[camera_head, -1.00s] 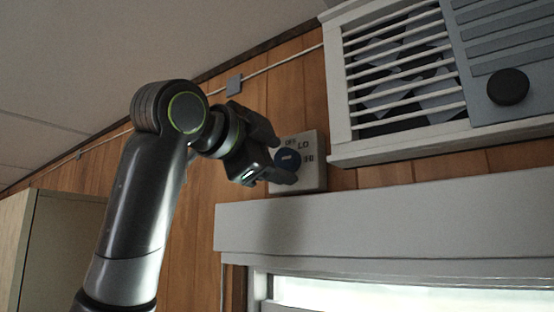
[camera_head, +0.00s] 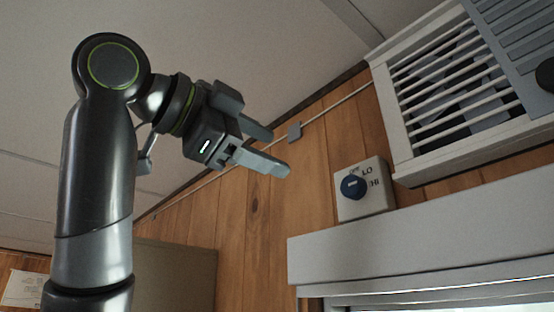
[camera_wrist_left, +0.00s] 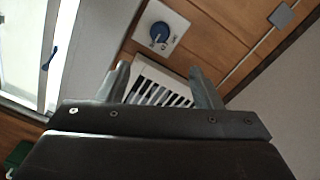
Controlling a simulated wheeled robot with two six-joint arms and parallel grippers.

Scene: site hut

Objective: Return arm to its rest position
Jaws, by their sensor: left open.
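My left arm comes in from the left in the head view. Its gripper (camera_head: 281,151) is open and empty, raised in front of the wood wall, to the left of the switch box and apart from it. The white switch box (camera_head: 363,189) has a round blue knob (camera_head: 353,186) with LO and HI marks beside it. In the left wrist view the open fingers (camera_wrist_left: 160,85) show with nothing between them but the background, and the blue knob (camera_wrist_left: 159,32) is beyond them. My right gripper is not in view.
A white slatted vent unit (camera_head: 400,130) is on the wall at upper right. A pale ledge (camera_head: 400,237) runs above the window. A cabinet (camera_head: 175,275) stands behind my arm at lower left. A cable with a small grey box (camera_head: 294,132) crosses the wall.

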